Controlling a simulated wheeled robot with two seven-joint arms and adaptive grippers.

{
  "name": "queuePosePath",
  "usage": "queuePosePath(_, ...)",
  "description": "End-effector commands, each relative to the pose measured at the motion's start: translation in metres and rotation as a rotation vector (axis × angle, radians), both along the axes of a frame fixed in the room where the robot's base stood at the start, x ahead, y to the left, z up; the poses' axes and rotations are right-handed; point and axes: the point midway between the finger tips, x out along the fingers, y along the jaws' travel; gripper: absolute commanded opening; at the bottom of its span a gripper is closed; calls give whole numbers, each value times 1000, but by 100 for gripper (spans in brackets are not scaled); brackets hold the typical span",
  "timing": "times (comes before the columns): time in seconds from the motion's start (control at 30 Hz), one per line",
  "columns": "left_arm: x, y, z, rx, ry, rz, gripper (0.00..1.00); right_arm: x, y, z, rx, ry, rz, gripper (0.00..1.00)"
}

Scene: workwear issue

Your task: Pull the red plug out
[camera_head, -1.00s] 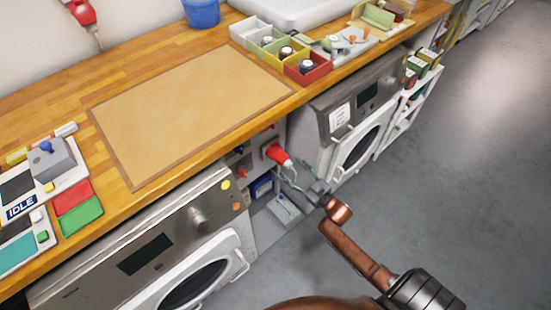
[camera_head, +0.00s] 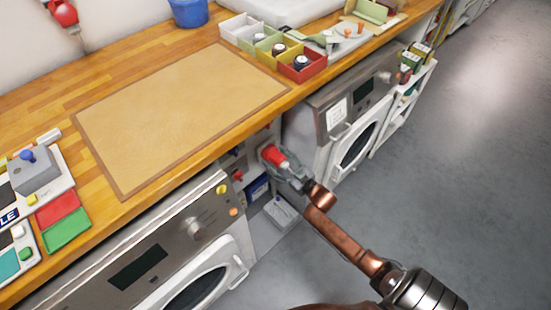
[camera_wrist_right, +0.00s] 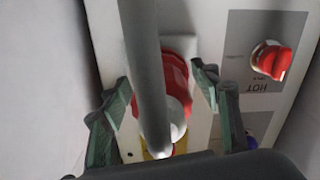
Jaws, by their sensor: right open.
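The red plug (camera_head: 275,157) sits in the panel under the counter, between the two washing machines. In the right wrist view the red plug (camera_wrist_right: 176,85) shows a white rear part and a thick grey cable that crosses in front of it. My right gripper (camera_head: 281,165) is at the plug, with its open fingers on either side of it. In the right wrist view the fingers of my right gripper (camera_wrist_right: 165,95) stand left and right of the plug, with gaps visible. My left gripper is not in view.
A red rotary knob (camera_wrist_right: 271,60) marked HOT is right of the plug on the panel. A washing machine (camera_head: 150,255) stands on the left and another (camera_head: 345,120) on the right. The wooden counter (camera_head: 225,145) overhangs above. Open grey floor (camera_head: 430,190) lies to the right.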

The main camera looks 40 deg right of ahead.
Motion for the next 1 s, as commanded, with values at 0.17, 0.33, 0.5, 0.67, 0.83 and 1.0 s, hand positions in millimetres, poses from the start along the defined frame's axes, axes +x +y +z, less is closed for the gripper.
queuePosePath(0.17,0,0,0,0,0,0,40,0,0,0,0,0,0,51)
queuePosePath(0.33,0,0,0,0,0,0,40,0,0,0,0,0,0,40)
queuePosePath(0.5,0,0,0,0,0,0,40,0,0,0,0,0,0,28)
queuePosePath(0.67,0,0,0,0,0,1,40,0,0,0,0,0,0,17)
queuePosePath(0.83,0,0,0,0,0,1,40,0,0,0,0,0,0,5)
queuePosePath(1.0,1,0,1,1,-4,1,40,-1,3,0,0,1,4,2)
